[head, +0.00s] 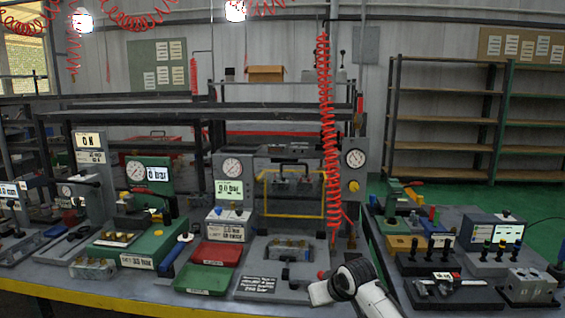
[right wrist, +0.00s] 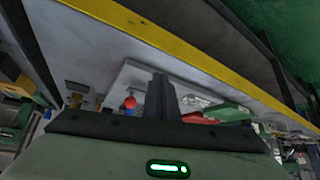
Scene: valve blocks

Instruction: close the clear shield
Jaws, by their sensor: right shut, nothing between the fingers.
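The clear shield is a see-through panel in a yellow frame (head: 292,216) at the middle test station in the head view. It stands roughly upright, behind and above a metal valve block (head: 290,246) on the station's grey base plate (head: 270,269). My right arm comes in at the bottom, to the right of that plate, well below the shield. My right gripper (right wrist: 160,88) shows in the right wrist view with its dark fingers together and nothing between them. The shield is not clearly visible in that view. My left gripper is not in view.
A red tray (head: 217,254) and a green tray (head: 205,279) lie left of the station. A coiled red hose (head: 325,110) hangs at the shield's right. A red knob (head: 321,274) is close to my right arm. A second bench with valves stands at the right.

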